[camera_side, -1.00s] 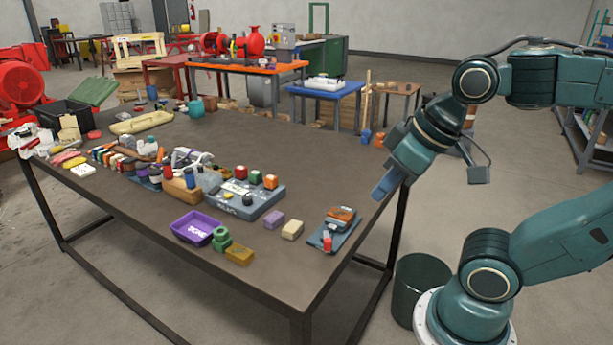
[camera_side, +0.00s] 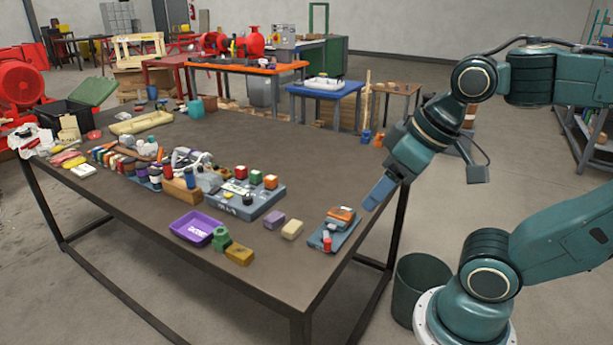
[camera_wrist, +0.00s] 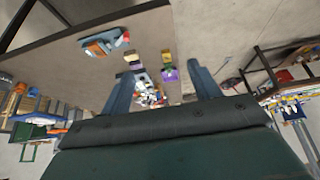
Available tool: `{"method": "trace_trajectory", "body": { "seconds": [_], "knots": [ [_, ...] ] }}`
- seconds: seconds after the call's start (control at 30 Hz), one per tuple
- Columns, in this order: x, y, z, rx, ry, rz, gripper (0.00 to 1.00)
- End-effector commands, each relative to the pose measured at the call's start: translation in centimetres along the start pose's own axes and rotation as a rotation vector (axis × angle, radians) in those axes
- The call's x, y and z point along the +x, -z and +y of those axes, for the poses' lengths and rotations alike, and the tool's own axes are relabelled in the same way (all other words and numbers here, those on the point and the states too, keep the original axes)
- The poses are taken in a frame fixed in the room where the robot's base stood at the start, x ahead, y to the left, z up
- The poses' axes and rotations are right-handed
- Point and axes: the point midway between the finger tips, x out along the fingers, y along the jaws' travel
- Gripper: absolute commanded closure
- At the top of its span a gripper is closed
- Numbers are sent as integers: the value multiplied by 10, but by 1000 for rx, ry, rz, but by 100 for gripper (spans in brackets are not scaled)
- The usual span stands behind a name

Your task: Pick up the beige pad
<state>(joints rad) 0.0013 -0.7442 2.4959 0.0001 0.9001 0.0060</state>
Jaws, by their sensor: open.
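The beige pad (camera_side: 292,229) is a small block lying on the dark table near its front right edge. It sits between a lilac block (camera_side: 274,220) and a blue tray (camera_side: 335,229). It also shows as a small pale block in the wrist view (camera_wrist: 132,58), up from the tip of the left finger. My gripper (camera_side: 373,203) is above the right edge of the table, to the right of the pad and higher, and apart from it. In the wrist view its two fingers (camera_wrist: 160,70) are spread with nothing held between them.
The blue tray holds an orange item and a red item. A purple tray (camera_side: 197,227), a green part (camera_side: 221,239) and a yellow block (camera_side: 239,254) lie left of the pad. A grey-blue box (camera_side: 245,205) with coloured knobs stands behind. The table's back right is clear.

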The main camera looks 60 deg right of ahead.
Motion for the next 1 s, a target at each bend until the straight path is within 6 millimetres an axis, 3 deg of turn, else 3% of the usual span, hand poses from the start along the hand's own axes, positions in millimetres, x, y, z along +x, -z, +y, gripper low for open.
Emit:
{"method": "trace_trajectory", "body": {
  "seconds": [0.27, 0.47, 0.77, 1.0],
  "knots": [
    [5, 22, 5, 106, -13, -39, 38],
    [16, 54, 14, 260, -35, -87, 38],
    [47, 101, 33, 513, -81, -161, 38],
    [81, 133, 52, 715, -126, -216, 38]
  ]
}}
